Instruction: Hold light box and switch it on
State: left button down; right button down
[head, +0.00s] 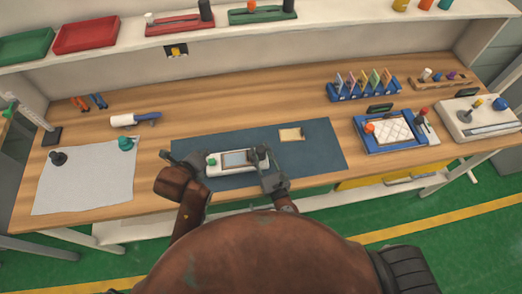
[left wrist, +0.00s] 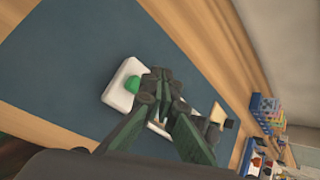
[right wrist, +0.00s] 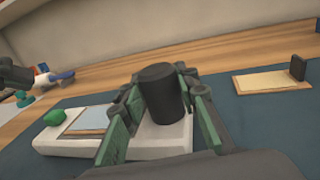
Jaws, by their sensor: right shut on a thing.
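The light box is a white box (head: 216,170) with a green button and a pale screen, lying on the blue-grey mat; it also shows in the left wrist view (left wrist: 116,97) and right wrist view (right wrist: 60,146). A black upright cylinder (right wrist: 163,92) stands on its right end. My right gripper (right wrist: 160,100) is shut around this cylinder, one finger on each side. My left gripper (head: 190,160) is by the box's left end, left of the green button (head: 211,162). In the left wrist view its fingers partly cover the box, and their gap is unclear.
A small tan card in a holder (head: 291,134) lies on the mat (head: 320,150) behind the box. A white cloth (head: 85,180) is to the left, with a roller (head: 130,120) behind it. A blue tray (head: 390,132) stands to the right. The mat's right part is clear.

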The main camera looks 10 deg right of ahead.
aim_at(210, 159)
pick_arm(q)
jog(key=shift+f, duration=2.4)
pick_arm(e)
jog(key=shift+r, duration=0.1)
pick_arm(q)
jog(key=shift+f, duration=0.45)
jog(key=shift+r, duration=0.45)
notch_tip(210, 159, up, 6)
dwell(0.5)
